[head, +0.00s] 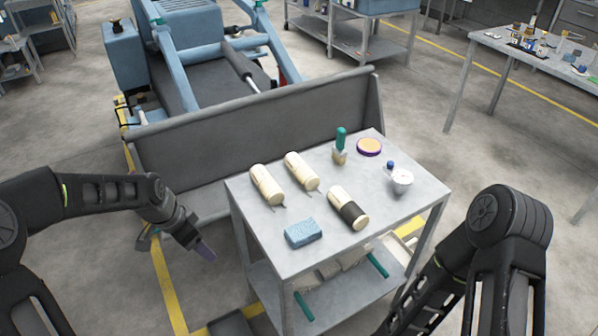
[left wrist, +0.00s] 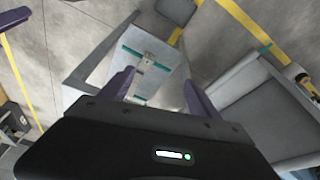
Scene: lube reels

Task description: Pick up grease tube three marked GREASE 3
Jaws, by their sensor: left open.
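Three cream grease tubes lie on the top of the grey cart (head: 245,205) in the head view: a left one (head: 267,184), a middle one (head: 301,171) and a right one (head: 341,199) with a wide dark band. Their markings are too small to read, so I cannot tell which is GREASE 3. My left gripper (head: 204,250) is open and empty, left of the cart and apart from the tubes. Its two purple fingers also show in the left wrist view (left wrist: 158,88), with no tube visible between them. My right arm is at the lower right; its gripper is out of frame.
A blue sponge (head: 303,232), a green-handled brush (head: 340,146), a purple-rimmed tin (head: 369,146) and a white cup (head: 402,180) share the cart top. Tools lie on its lower shelf. A large grey bucket (head: 260,120) stands close behind the cart.

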